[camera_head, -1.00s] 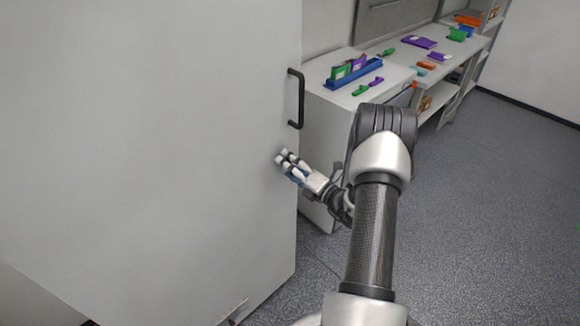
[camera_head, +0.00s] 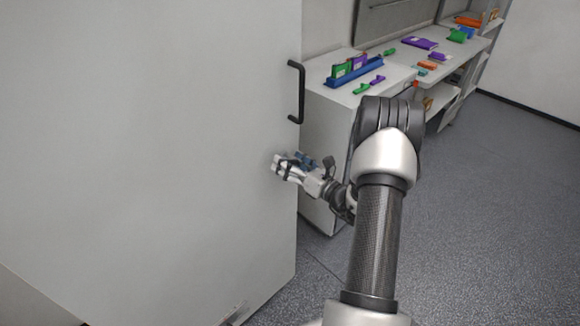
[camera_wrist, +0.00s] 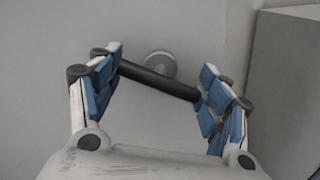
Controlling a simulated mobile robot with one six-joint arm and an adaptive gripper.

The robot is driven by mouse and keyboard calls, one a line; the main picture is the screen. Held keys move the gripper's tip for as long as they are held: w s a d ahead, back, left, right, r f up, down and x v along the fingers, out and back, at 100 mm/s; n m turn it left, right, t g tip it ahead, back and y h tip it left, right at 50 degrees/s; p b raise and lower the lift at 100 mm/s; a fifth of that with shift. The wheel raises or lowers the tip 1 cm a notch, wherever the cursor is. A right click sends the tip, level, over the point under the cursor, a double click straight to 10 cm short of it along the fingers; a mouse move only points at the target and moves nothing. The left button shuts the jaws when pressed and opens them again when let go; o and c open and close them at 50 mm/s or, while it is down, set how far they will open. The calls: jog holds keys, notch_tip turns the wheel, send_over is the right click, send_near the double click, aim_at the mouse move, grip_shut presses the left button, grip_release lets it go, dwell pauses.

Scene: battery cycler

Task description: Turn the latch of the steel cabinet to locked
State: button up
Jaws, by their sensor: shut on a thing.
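The steel cabinet (camera_head: 150,150) fills the left of the head view, its large plain grey door facing me. My gripper (camera_head: 277,166) is at the door's right edge, below the black handle. In the wrist view the latch (camera_wrist: 158,80) is a dark bar in front of a round silver base (camera_wrist: 161,64) on the door. My gripper (camera_wrist: 165,76) is shut on the latch, with the blue-padded fingers at the two ends of the bar. The bar slants down to the right in that view. In the head view my gripper hides the latch.
A black pull handle (camera_head: 297,92) stands out from the door just above my gripper. Right of the cabinet is a bench (camera_head: 330,115) with a blue rack (camera_head: 354,73) and small coloured parts. The floor (camera_head: 480,220) at right is clear.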

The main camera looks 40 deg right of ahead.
jog(key=n+b, duration=0.1)
jog(key=n, duration=0.1)
jog(key=n+b, duration=0.1)
jog(key=n, duration=0.1)
jog(key=shift+d+f+b, duration=0.1)
jog(key=shift+f+b, duration=0.1)
jog(key=shift+b, duration=0.1)
jog(key=shift+r+n+b, duration=0.15)
jog(key=shift+n+b, duration=0.6)
jog(key=shift+n, duration=0.55)
jog(key=shift+r, duration=0.1)
jog(key=o, duration=0.9)
jog(key=s+d, duration=0.1)
jog(key=s, duration=1.1)
